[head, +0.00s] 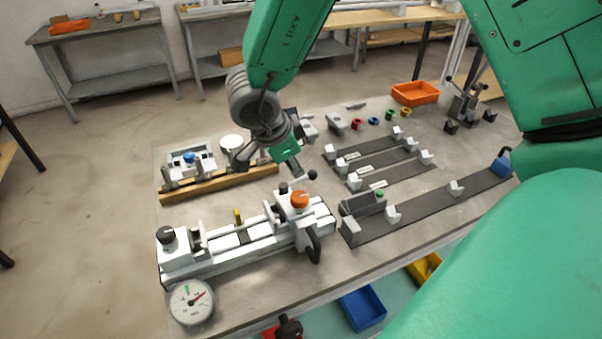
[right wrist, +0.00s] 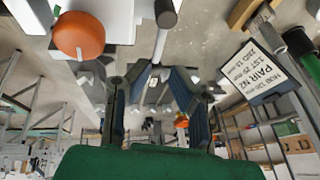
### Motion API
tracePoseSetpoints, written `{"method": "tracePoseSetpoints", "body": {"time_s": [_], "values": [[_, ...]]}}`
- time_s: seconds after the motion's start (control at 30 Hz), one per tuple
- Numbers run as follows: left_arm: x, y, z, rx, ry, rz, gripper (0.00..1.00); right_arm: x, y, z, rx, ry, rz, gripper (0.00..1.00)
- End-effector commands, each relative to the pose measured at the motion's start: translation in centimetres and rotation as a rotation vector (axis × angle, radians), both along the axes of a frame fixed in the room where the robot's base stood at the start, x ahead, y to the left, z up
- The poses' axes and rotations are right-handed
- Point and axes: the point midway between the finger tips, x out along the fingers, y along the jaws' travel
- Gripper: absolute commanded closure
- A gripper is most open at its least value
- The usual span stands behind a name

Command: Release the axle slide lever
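The white frame jig (head: 262,248) lies along the front left of the bench. At its right end are an orange knob (head: 299,199), black ball knobs (head: 312,174) and a black curved handle (head: 315,246). I cannot tell for certain which is the axle slide lever. My right gripper (head: 268,162) is above and behind this end, apart from the orange knob. In the right wrist view its fingers (right wrist: 158,108) are spread, with nothing clearly held. That view also shows the orange knob (right wrist: 78,35) and a pale rod with a black end (right wrist: 165,14). My left gripper is out of view.
A round dial gauge (head: 191,302) is at the jig's front left. A wood-based fixture (head: 220,182) stands behind it. Dark rails with white blocks (head: 425,205) fill the bench's right side. An orange bin (head: 415,93) is at the back. A printed card (right wrist: 262,72) shows in the wrist view.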

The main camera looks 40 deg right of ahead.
Motion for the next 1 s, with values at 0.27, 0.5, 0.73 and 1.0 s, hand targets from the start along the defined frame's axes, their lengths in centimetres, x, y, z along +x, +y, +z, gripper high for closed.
{"method": "tracePoseSetpoints", "body": {"time_s": [0.27,0.5,0.73,1.0], "values": [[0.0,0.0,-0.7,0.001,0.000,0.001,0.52,0.2,-2.2,-4.1,0.002,-0.001,0.000,0.82],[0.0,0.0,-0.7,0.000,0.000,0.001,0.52,0.3,-2.8,-5.1,0.006,-0.001,0.000,0.82],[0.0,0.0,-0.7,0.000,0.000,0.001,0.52,0.3,-2.6,-4.9,0.003,-0.002,0.001,0.92],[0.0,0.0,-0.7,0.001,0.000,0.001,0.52,0.3,-2.5,-4.7,-0.001,-0.005,0.002,1.00]]}}
